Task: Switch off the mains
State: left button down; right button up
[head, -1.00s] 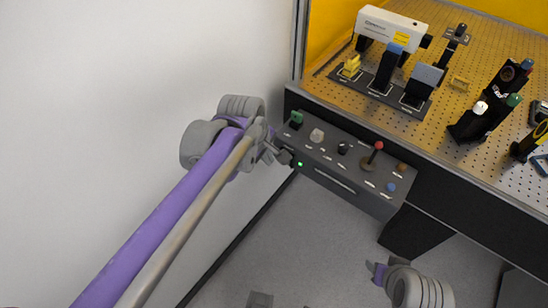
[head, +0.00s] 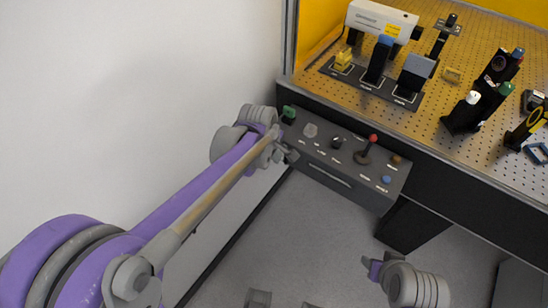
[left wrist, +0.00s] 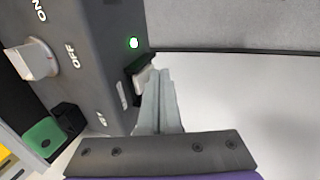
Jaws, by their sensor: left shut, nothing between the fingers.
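The dark control box (head: 335,172) hangs at the bench's front left corner. In the left wrist view, a small pale rocker switch (left wrist: 144,80) in a black frame sits at the box's edge, beside a lit green lamp (left wrist: 134,43). My left gripper (head: 291,155) is shut and empty at the box's left front. In the left wrist view its fingertips (left wrist: 160,75) are right beside the rocker and partly overlap it; I cannot tell if they touch. In the head view the gripper hides the rocker and lamp. My right gripper (head: 371,264) is low, away from the box; its finger opening is unclear.
The box top carries a green control (head: 289,113), a pale knob (head: 310,130) marked ON and OFF in the left wrist view, and a red-topped lever (head: 368,147). Optics stand on the perforated bench (head: 440,92) behind. A white wall (head: 130,80) is at left.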

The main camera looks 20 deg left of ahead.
pick_arm(q)
jog(key=shift+w+f+t, duration=0.1)
jog(key=shift+f+t, duration=0.05)
jog(key=shift+t, duration=0.25)
jog(key=shift+d, duration=0.1)
jog(key=shift+r+p, duration=0.55)
jog(key=shift+r, duration=0.3)
